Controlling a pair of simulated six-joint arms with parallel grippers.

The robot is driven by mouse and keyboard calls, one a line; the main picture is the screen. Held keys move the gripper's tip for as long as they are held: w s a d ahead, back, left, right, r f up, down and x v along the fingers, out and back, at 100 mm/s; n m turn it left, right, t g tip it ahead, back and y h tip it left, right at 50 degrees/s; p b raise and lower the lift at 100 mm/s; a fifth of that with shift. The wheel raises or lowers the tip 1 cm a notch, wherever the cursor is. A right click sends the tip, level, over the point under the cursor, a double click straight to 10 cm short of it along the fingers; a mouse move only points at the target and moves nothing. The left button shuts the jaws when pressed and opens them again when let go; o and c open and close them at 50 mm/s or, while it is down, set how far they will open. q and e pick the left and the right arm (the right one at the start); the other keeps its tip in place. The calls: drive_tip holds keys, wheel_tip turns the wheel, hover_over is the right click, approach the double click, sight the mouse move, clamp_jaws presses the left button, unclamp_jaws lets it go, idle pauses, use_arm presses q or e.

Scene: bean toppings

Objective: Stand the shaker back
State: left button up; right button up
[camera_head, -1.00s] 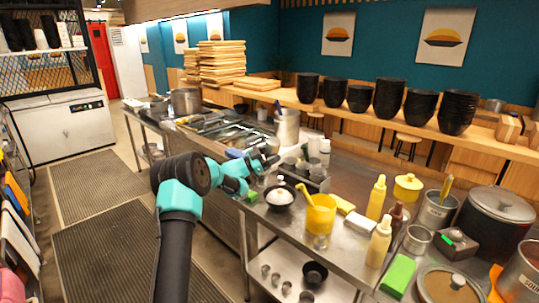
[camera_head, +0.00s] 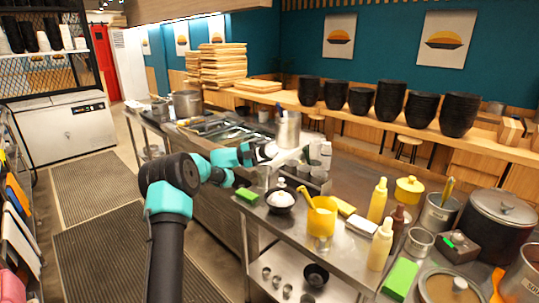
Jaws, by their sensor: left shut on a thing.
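My left gripper (camera_head: 282,157) reaches across the counter from the left, just in front of the tall steel container (camera_head: 288,130). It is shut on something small. The held thing is mostly hidden by the jaws, and I cannot clearly make out that it is the shaker. A rack (camera_head: 316,183) with small containers stands just right of and below the gripper. A pale bottle (camera_head: 326,152) stands at the rack. My right gripper is not in view.
A black bowl with white contents (camera_head: 280,199), a green block (camera_head: 247,196) and a yellow container (camera_head: 321,222) stand in front of the rack. Sauce bottles (camera_head: 377,200) and a large pot (camera_head: 497,213) crowd the right side.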

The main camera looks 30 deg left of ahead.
use_arm(q)
drive_tip(key=m, duration=0.3)
drive_tip(key=shift+s+a+r+g, duration=0.15)
drive_tip(key=shift+s+r+g, duration=0.15)
drive_tip(key=m+g+y, duration=0.1)
drive_tip(key=m+y, duration=0.1)
drive_tip(key=m, duration=0.2)
drive_tip(key=shift+m, duration=0.3)
drive_tip(key=m+y, duration=0.1)
drive_tip(key=m, duration=0.2)
drive_tip(key=shift+m+g+y, duration=0.3)
drive_tip(key=shift+y, duration=0.1)
drive_tip(key=m+y, duration=0.2)
drive_tip(key=m, duration=0.2)
drive_tip(key=shift+y, duration=0.4)
drive_tip(key=m+t+y, duration=0.1)
drive_tip(key=m+y, duration=0.1)
drive_tip(key=m, duration=0.1)
drive_tip(key=shift+m+t, duration=0.4)
